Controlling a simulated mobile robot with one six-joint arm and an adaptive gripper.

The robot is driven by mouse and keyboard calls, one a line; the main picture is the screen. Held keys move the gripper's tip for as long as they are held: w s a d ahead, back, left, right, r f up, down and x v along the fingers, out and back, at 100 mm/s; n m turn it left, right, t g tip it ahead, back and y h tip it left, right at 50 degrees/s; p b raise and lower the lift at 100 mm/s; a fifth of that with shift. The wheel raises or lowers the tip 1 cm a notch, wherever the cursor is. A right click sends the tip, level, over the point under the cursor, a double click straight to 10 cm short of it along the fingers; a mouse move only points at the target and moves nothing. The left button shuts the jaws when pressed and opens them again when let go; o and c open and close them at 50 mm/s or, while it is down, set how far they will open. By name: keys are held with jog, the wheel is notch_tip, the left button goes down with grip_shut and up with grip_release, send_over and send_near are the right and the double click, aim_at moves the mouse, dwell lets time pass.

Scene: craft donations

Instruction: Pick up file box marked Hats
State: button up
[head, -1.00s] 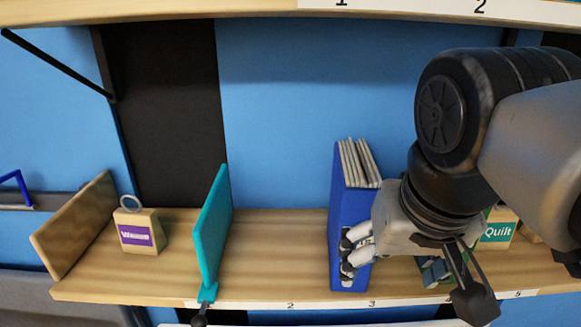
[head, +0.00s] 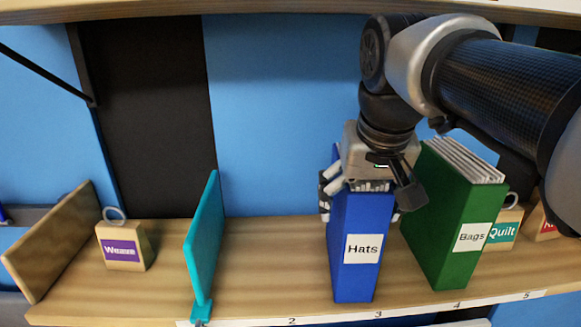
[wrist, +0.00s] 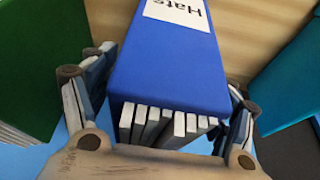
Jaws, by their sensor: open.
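The blue file box marked Hats (head: 356,265) stands upright on the wooden shelf, its white label facing out, with grey sheets showing at its top. It also shows in the wrist view (wrist: 170,65), with its label at the top edge. My gripper (head: 362,203) is above and around the upper part of the box, one finger on each side. In the wrist view my gripper (wrist: 165,90) is open, with a visible gap between the right finger and the box. The left finger is close to the box's other side; I cannot tell whether it touches.
A green file box marked Bags (head: 450,235) stands close to the right. A teal divider (head: 204,240) and a Weave block (head: 122,250) are to the left, with clear shelf between divider and blue box. A Quilt block (head: 503,232) is behind right. Another shelf (head: 250,8) is overhead.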

jog(key=shift+w+d+f+b, duration=0.1)
jog(key=shift+w+f+b, duration=0.2)
jog(key=shift+w, duration=0.25)
jog(key=shift+w+f+b, duration=0.2)
jog(key=shift+w+f, duration=0.1)
jog(key=shift+w, duration=0.2)
jog(key=shift+f, duration=0.2)
jog(key=shift+c, duration=0.3)
jog(key=c, duration=1.7)
